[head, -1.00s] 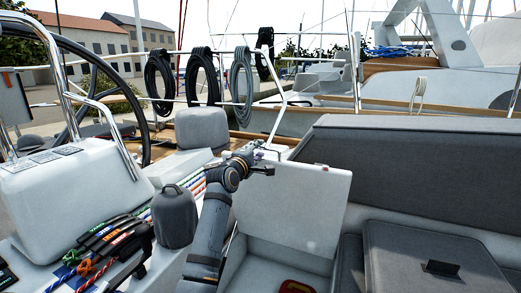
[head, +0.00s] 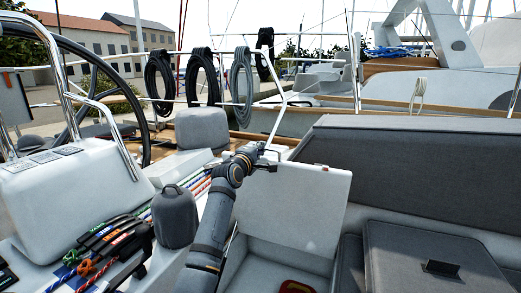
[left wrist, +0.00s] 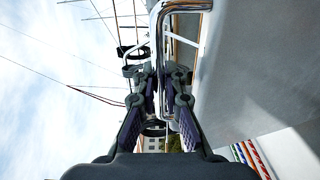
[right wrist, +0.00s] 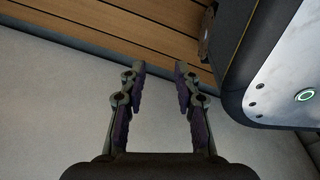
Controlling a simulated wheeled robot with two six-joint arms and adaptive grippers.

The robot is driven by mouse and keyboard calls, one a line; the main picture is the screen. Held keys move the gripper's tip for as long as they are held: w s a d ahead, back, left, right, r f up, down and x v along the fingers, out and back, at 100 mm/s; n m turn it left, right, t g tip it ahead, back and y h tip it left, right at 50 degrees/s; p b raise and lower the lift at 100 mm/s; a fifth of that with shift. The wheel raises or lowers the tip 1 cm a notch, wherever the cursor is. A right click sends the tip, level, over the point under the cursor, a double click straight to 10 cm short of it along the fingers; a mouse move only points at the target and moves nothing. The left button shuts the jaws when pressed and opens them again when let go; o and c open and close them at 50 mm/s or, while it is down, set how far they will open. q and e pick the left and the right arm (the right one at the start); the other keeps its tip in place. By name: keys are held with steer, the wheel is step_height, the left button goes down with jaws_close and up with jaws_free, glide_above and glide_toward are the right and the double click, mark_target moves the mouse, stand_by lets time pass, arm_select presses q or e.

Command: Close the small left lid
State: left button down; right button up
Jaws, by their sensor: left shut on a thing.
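The small left lid (head: 297,215) is a white panel standing raised, nearly upright, behind an open white locker in the head view. My left gripper (head: 277,160) is at its top left corner, beside a steel rail (head: 279,120). In the left wrist view my left gripper (left wrist: 161,76) has its fingertips close together, with the shiny rail (left wrist: 160,25) running between them; it looks shut on this rail, not the lid. My right gripper (right wrist: 160,70) is open and empty in the right wrist view.
A red item (head: 297,287) lies low in the open locker. A grey cushioned seat back (head: 415,180) stands right of the lid. A grey bag (head: 174,217) and coloured ropes lie left of my arm. Coiled ropes (head: 202,76) hang on the rail.

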stand_by(0.4)
